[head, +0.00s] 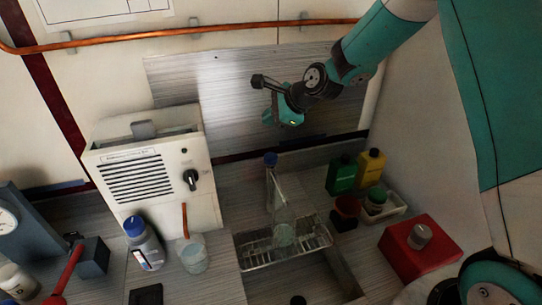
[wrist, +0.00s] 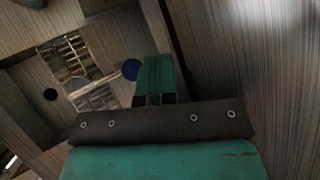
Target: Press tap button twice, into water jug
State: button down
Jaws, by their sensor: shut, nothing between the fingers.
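A slim upright tap (head: 269,186) stands at the back of the counter with a round blue button (head: 271,158) on top. The button also shows as a blue disc (wrist: 131,69) in the wrist view, beside my fingers. A clear jug (head: 284,232) stands on the wire rack in front of the tap; its water level is hard to make out. My gripper (head: 270,116) is shut and empty, up in the air above the button and in front of the metal back panel. In the head view it is apart from the button.
The wire rack (head: 253,256) spans the sink opening. A red box (head: 420,247) is farther right. A white vented machine (head: 150,179) stands left, with a blue-capped bottle (head: 144,245) in front.

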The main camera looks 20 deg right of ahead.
jog(key=b, duration=0.6)
send_over(265, 155)
jog(key=s+d, duration=0.1)
jog(key=f, duration=0.7)
jog(key=shift+s+d+f, duration=0.1)
jog(key=shift+s+f, duration=0.1)
jog(key=shift+f, duration=0.7)
jog(key=shift+f+b, duration=0.1)
jog(key=shift+b, duration=0.2)
jog(key=shift+f, duration=0.3)
jog(key=shift+f+b, duration=0.65)
jog(key=shift+f, duration=0.3)
dwell(1.0)
jog(key=shift+r, duration=0.1)
jog(key=shift+r+p, duration=1.1)
jog(key=shift+r, duration=0.15)
jog(key=shift+r+p, duration=2.05)
jog(key=shift+r, duration=0.45)
